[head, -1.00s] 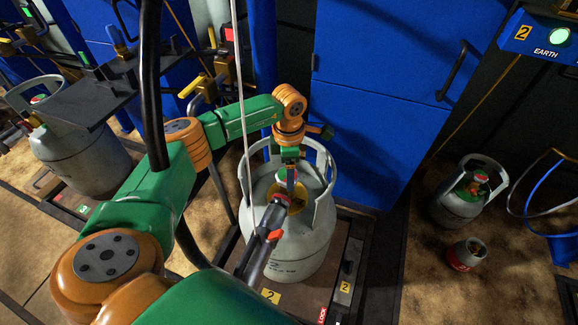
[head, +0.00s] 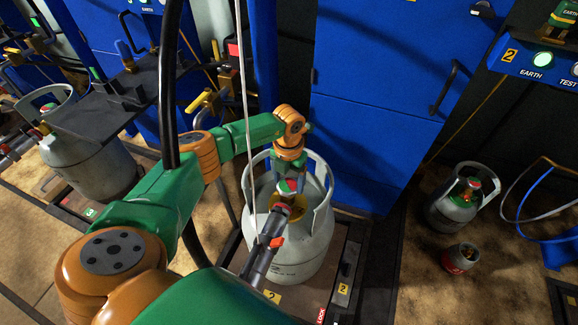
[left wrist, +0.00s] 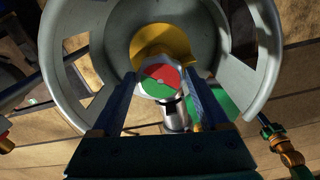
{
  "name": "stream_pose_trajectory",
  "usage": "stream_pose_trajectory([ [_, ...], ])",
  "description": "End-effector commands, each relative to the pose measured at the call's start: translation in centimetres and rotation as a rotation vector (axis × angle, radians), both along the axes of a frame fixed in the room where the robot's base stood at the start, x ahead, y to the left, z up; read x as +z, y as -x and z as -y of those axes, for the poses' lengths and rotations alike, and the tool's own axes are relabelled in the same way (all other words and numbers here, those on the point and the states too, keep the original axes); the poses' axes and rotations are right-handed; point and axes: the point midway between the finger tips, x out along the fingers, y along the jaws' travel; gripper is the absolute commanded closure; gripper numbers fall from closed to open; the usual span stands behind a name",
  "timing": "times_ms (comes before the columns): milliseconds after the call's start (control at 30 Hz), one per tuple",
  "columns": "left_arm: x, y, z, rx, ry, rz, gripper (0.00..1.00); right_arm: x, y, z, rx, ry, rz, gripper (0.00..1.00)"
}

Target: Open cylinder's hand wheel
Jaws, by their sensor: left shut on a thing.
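The grey gas cylinder (head: 295,255) stands upright in the middle of the head view, with a round collar around its top. Its hand wheel (left wrist: 160,82), with red and green sectors, sits on the valve inside the collar; it also shows in the head view (head: 288,187). My left gripper (head: 289,179) reaches down into the collar from above. In the left wrist view its two fingers (left wrist: 161,92) are on either side of the wheel, shut on it. A black filling connector (head: 262,252) with a red part is at the valve. My right gripper is not in view.
A blue cabinet (head: 375,100) stands behind the cylinder. Another grey cylinder (head: 90,165) is at the left under a dark shelf. A smaller cylinder (head: 460,205) and a small red-and-grey canister (head: 460,258) stand on the floor at the right. A pale hose (head: 245,120) hangs in front.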

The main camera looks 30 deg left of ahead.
Motion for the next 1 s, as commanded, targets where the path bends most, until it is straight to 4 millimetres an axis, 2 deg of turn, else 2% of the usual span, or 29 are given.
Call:
stream_pose_trajectory([
  [133,0.3,0.0,-0.1,0.136,-0.001,-0.001,0.77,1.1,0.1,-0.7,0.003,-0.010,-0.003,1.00],
  [500,0.2,0.1,-0.2,0.447,-0.002,-0.001,0.77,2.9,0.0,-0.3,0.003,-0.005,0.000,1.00],
  [1000,0.0,0.1,-0.2,0.655,-0.001,0.000,0.77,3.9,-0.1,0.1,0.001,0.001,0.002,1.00],
])
